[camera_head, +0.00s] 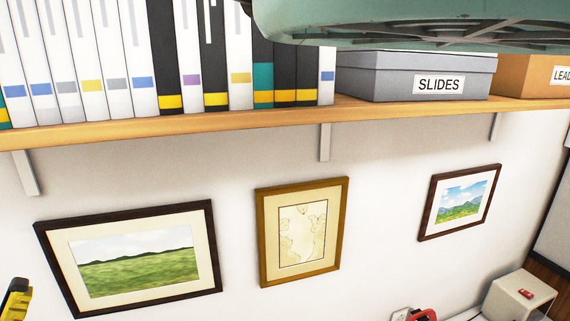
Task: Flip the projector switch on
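A pale green body (400,22) with a vented dark underside crosses the top right, cut off by the frame. I cannot tell whether it is the projector. My gripper cannot be made out in this view.
A wooden wall shelf (270,118) on brackets holds several binders (120,60), a grey SLIDES box (400,75) and an orange box (530,75). Three framed prints (303,232) hang below. A red object (422,315) and a yellow-black piece (15,300) are cut off at the bottom.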

